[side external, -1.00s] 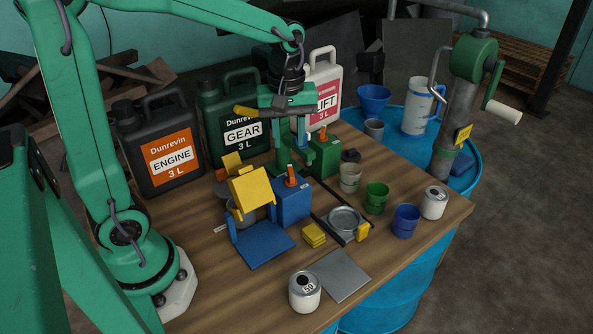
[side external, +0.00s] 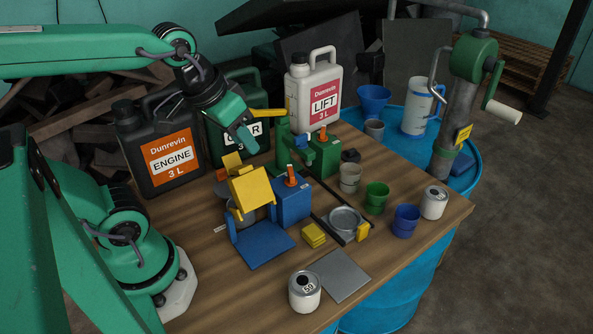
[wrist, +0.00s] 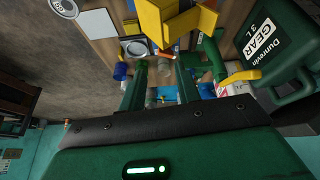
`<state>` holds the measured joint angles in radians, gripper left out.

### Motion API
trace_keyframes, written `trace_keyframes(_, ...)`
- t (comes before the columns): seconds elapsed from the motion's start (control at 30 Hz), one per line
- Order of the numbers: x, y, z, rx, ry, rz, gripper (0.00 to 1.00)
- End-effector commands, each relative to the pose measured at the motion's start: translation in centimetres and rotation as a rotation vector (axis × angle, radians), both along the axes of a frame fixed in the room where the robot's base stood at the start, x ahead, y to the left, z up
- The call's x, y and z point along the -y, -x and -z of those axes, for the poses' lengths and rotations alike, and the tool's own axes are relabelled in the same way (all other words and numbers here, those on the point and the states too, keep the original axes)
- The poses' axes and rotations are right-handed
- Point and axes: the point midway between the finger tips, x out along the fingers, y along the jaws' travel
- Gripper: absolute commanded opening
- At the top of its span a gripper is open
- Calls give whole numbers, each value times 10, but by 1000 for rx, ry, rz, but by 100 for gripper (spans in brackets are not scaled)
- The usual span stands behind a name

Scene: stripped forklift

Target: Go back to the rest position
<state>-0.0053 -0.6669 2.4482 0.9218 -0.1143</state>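My gripper (side external: 246,138) is raised in front of the green GEAR can (side external: 236,86), tilted down to the right. In the wrist view my gripper (wrist: 162,78) has its two fingers apart, with nothing seen between them. A yellow block part (side external: 251,190) stands above a blue plate (side external: 264,247) on the table, below my gripper and apart from it. A blue box (side external: 292,203) with an orange-red top piece stands beside them. My gripper hides part of the GEAR label in the side view.
The black ENGINE can (side external: 162,145) and white LIFT can (side external: 316,90) stand along the back of the wooden table (side external: 395,255). A green stand (side external: 284,150) with a yellow bar is close right of my gripper. Cups and tins fill the right side. A hand pump (side external: 465,90) rises beyond.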

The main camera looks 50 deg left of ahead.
Motion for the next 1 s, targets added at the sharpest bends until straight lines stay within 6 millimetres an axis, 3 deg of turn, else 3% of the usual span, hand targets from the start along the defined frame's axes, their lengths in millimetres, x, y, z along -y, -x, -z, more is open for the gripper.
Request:
trace_keyframes(0.23, 1, 12, 1, 51, -48, 101, 33)
trace_keyframes(1.0, 1, 12, 1, 53, -52, 107, 33)
